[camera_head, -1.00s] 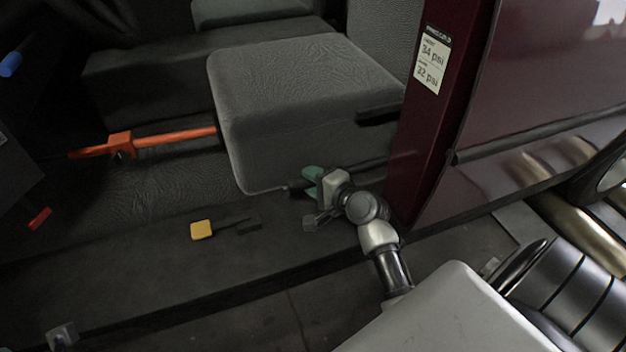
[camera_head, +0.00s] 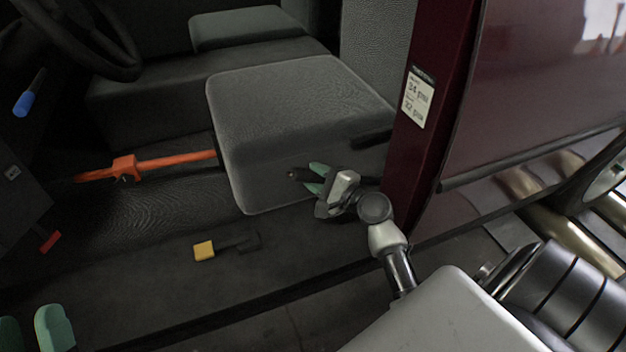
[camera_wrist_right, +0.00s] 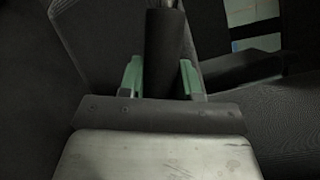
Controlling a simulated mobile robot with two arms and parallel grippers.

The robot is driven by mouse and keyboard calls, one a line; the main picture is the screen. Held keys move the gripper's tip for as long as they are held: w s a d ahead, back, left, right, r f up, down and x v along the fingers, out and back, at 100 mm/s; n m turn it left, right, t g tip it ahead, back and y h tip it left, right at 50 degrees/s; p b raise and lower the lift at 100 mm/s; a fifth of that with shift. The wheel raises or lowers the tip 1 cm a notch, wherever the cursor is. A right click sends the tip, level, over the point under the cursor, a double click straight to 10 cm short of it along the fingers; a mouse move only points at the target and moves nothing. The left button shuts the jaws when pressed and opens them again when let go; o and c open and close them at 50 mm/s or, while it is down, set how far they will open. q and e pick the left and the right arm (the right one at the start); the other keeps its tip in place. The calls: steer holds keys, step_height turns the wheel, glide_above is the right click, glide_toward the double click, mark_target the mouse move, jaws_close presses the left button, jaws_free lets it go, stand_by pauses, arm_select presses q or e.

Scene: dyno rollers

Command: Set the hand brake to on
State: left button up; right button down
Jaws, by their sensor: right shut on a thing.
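The hand brake (camera_head: 299,174) shows as a dark handle beside the grey seat, low at its front side. My right gripper (camera_head: 318,178) has its green fingers shut around this handle. In the right wrist view the dark round handle (camera_wrist_right: 165,50) stands between the two green fingers of my right gripper (camera_wrist_right: 162,78). Most of the lever and its base are hidden by the gripper and seat. My left gripper (camera_head: 31,330) shows only as two green fingertips at the bottom left corner, apart, with nothing seen between them.
The grey seat (camera_head: 300,110) is right behind the handle. A dark red door pillar (camera_head: 412,150) stands close to my right arm. Metal rollers (camera_head: 570,290) lie at the right.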

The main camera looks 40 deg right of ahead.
steer(key=shift+d+r, duration=0.1)
steer(key=shift+r, duration=0.15)
arm_select(q)
steer(key=shift+w+f+g, duration=0.2)
steer(key=shift+f+g, duration=0.1)
arm_select(e)
steer(key=c, duration=0.8)
jaws_free()
arm_select(q)
steer(key=shift+w+f+g+y+p, duration=0.35)
steer(key=shift+w+f+g, duration=0.2)
steer(key=shift+f+g, duration=0.35)
arm_select(e)
steer(key=v, duration=1.1)
arm_select(q)
steer(key=shift+r, duration=0.1)
arm_select(e)
steer(key=shift+w, duration=0.1)
